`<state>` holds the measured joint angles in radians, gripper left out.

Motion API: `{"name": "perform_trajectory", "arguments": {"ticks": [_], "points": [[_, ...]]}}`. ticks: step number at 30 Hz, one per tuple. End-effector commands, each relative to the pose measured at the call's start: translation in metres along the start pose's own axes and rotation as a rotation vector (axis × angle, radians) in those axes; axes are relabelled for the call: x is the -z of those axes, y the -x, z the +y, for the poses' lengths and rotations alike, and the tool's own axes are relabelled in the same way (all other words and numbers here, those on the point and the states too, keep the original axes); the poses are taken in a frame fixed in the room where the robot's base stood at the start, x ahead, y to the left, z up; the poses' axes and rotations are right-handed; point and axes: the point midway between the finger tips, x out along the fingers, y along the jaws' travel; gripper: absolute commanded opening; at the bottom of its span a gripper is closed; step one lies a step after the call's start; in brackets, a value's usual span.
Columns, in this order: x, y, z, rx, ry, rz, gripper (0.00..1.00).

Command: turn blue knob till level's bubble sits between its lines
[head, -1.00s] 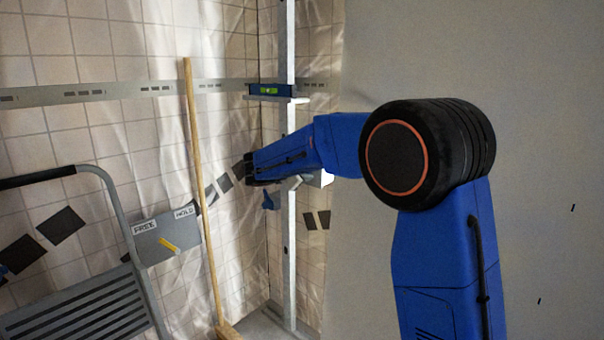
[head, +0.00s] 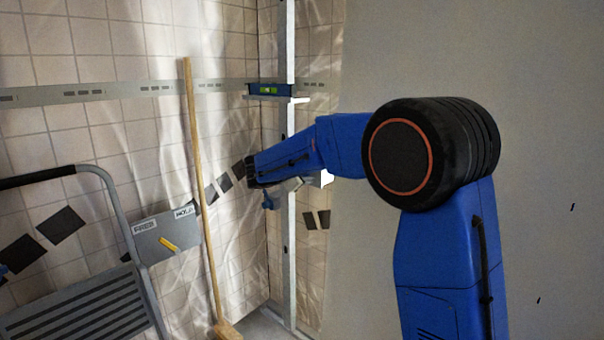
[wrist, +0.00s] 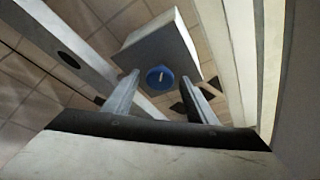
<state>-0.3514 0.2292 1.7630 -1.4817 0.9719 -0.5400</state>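The blue knob (wrist: 159,77) shows in the wrist view, on the end of a grey box-like part, with a pale mark on its face. My gripper (wrist: 159,79) is open, with one finger on each side of the knob; I cannot tell if either touches it. In the head view the knob (head: 267,202) is a small blue shape by my gripper (head: 274,194), partly hidden by it. The blue level (head: 270,90) with a green vial rests on a bracket above. Its bubble and lines are too small to read.
A metal upright (head: 291,240) stands beside my gripper, and a slotted rail (head: 120,90) crosses the tiled wall. A wooden-handled broom (head: 200,180) leans left of my gripper. A step ladder (head: 80,305) and a grey panel with a yellow lever (head: 169,244) are farther left.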

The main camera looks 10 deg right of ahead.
Motion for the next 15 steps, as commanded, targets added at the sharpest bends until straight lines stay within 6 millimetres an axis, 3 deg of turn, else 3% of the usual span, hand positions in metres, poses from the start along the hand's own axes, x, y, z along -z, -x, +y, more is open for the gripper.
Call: {"name": "perform_trajectory", "arguments": {"ticks": [8, 15], "points": [[0.0, 0.012, 0.001, -0.001, 0.0, 0.0, 0.52], [0.001, 0.056, 0.001, -0.004, 0.0, 0.002, 0.52]]}}
